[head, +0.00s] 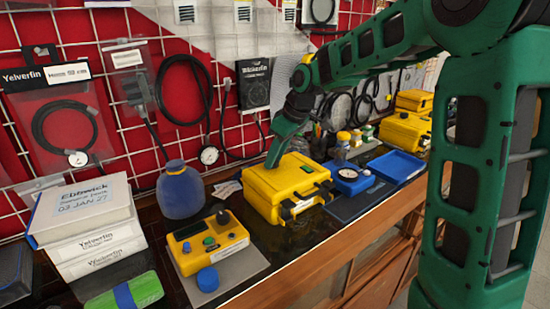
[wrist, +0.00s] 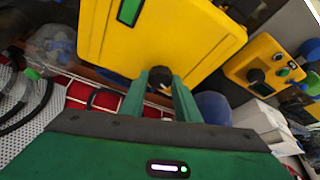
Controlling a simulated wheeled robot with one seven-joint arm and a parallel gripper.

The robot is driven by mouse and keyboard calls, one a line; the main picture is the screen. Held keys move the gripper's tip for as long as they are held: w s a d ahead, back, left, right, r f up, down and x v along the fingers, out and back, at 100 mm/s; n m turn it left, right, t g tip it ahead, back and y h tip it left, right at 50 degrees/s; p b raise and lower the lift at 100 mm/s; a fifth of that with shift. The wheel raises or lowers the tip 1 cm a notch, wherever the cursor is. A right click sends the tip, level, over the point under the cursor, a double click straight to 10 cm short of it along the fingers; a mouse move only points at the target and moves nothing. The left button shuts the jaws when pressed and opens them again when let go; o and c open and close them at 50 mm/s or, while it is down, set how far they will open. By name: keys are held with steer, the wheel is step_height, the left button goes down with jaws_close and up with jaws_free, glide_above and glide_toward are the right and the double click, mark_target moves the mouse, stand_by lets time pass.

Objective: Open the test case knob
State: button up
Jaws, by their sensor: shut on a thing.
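The yellow test case (head: 283,183) stands closed on the bench in the middle of the head view, with dark latches on its front. It fills the upper middle of the wrist view (wrist: 120,45), with a green label on its lid. My gripper (head: 270,163) reaches down to the case's back left edge in the head view. In the wrist view my gripper (wrist: 161,82) has its two green fingers on either side of a small dark knob (wrist: 160,74) at the edge of the case, shut on it. The knob is hidden in the head view.
A yellow control box (head: 208,242) with knobs sits left of the case, with a blue round bottle (head: 182,192) behind it. White boxes (head: 88,230) are stacked further left. Blue trays (head: 396,166) lie to the right. A red gridded wall with hanging gauges stands behind.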

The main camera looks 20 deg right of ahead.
steer(key=shift+w+d+n+g+y, duration=0.1)
steer(key=shift+d+n+g+y, duration=0.1)
steer(key=shift+n, duration=0.55)
steer(key=shift+w+d+n+g+y, duration=0.1)
steer(key=shift+n+g+y, duration=0.1)
steer(key=shift+n, duration=0.5)
steer(key=shift+w+d+n+g+y, duration=0.1)
steer(key=shift+d+n+g, duration=0.1)
steer(key=shift+n, duration=0.55)
steer(key=o, duration=1)
steer(key=shift+o, duration=0.2)
steer(key=shift+a, duration=0.15)
steer(key=shift+r, duration=0.15)
steer(key=v, duration=1)
steer(key=shift+d+r, duration=0.2)
steer(key=shift+d, duration=0.1)
steer(key=s+d+f+m+h, duration=0.1)
steer(key=s+d+f+m, duration=0.3)
steer(key=s, duration=0.8)
steer(key=s+d+f+m+g+h, duration=0.1)
steer(key=s+d+f+m, duration=0.3)
steer(key=s, duration=0.9)
steer(key=s+d+f+m+g+h, duration=0.1)
steer(key=s+d+f+m, duration=0.4)
steer(key=s+m, duration=0.5)
steer(key=s+f, duration=0.2)
steer(key=s, duration=0.1)
steer(key=shift+m+h, duration=0.3)
steer(key=shift+m, duration=0.1)
